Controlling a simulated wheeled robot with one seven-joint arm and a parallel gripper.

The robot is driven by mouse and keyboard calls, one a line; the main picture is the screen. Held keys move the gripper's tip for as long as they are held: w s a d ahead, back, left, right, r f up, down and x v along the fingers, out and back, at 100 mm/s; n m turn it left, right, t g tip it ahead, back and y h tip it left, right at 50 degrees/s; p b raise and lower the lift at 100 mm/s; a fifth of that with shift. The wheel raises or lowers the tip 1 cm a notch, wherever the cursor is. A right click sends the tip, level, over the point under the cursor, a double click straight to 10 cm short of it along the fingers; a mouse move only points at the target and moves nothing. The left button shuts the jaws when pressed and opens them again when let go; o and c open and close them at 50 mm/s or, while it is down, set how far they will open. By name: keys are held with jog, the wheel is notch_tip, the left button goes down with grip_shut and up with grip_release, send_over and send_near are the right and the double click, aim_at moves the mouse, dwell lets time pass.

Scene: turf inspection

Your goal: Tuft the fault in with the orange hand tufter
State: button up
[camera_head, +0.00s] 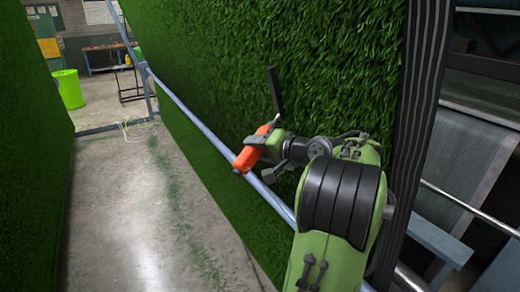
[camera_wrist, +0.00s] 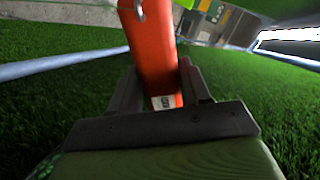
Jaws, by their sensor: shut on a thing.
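The orange hand tufter (camera_head: 247,155) is held at the end of my arm, in front of the upright green turf (camera_head: 240,60). My gripper (camera_head: 268,136) is shut on it. In the wrist view the orange body of the tufter (camera_wrist: 153,50) stands between the two dark fingers of my gripper (camera_wrist: 160,88), with a small white label low on it. Turf (camera_wrist: 60,105) fills both sides of that view. I cannot tell whether the tufter touches the turf. No fault can be made out in the turf in either view.
A grey rail (camera_head: 190,115) runs along the turf face, close to the tufter. A second turf wall (camera_head: 30,150) stands at left. The concrete aisle (camera_head: 150,220) between is open, with green scraps. A lime bin (camera_head: 69,89) and a bench (camera_head: 105,58) stand farther back.

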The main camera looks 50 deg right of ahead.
jog(key=shift+a+r+p, duration=0.2)
jog(key=shift+r+p, duration=0.85)
jog(key=shift+r, duration=0.7)
jog(key=shift+w+a+r, duration=0.5)
jog(key=shift+a+r, duration=0.95)
jog(key=shift+r, duration=3.7)
jog(key=f, duration=0.1)
jog(key=f+b, duration=0.2)
jog(key=f, duration=0.1)
jog(key=shift+s+d, duration=0.25)
jog(key=shift+d, duration=0.15)
jog(key=shift+d+f+b, duration=0.25)
jog(key=shift+f+b, duration=0.75)
jog(key=shift+f, duration=0.25)
jog(key=shift+s+d+f+b, duration=0.1)
jog(key=shift+d+f+b, duration=0.5)
jog(key=shift+f, duration=0.95)
jog(key=shift+s+d+f+b, duration=0.15)
jog(key=shift+d+f+b, duration=0.15)
jog(key=shift+f+b, duration=0.9)
jog(key=shift+s+d+f+b, duration=0.1)
jog(key=shift+d+f+b, duration=0.35)
jog(key=shift+f, duration=1.4)
